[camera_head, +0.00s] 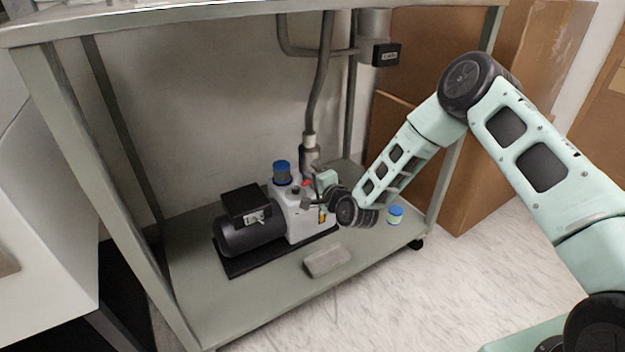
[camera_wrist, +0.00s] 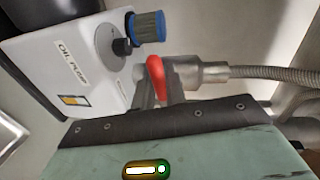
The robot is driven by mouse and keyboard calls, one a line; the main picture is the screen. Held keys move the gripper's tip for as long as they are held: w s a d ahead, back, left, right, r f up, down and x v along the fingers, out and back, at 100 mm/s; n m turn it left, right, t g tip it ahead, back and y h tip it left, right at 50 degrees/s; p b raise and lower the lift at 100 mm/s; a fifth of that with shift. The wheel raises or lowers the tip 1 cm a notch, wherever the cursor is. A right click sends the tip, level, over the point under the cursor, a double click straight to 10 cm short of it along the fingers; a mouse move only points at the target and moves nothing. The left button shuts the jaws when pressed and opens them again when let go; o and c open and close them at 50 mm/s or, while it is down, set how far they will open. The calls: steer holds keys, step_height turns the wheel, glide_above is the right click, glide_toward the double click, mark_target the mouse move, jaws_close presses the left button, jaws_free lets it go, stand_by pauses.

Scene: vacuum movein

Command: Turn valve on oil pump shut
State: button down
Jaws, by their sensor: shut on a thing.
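The oil pump (camera_head: 300,215) is a white and black unit on the lower shelf of the metal cart. Its white body (camera_wrist: 68,65) with the "OIL PUMP" label also fills the upper left of the wrist view. The valve has a red handle (camera_wrist: 156,72) beside the metal hose fitting; in the head view only a small red bit (camera_head: 307,183) shows. My gripper (camera_head: 312,190) reaches in from the right at the pump's top right. In the wrist view my gripper's fingers (camera_wrist: 158,92) are closed on the red handle, one on each side. The handle's lower part is hidden between them.
A blue-capped filter (camera_head: 282,172) stands on the pump. A hose (camera_head: 325,80) runs up from the fitting. A grey block (camera_head: 327,261) and a small blue-lidded jar (camera_head: 395,214) sit on the shelf (camera_head: 230,310). Cardboard (camera_head: 480,170) stands behind on the right.

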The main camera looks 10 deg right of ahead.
steer(key=shift+r+m, duration=0.15)
steer(key=shift+m, duration=0.25)
steer(key=c, duration=1.5)
jaws_free()
steer(key=p+v, duration=0.5)
steer(key=v, duration=1.2)
steer(key=shift+s+d+r, duration=0.15)
steer(key=shift+d, duration=0.1)
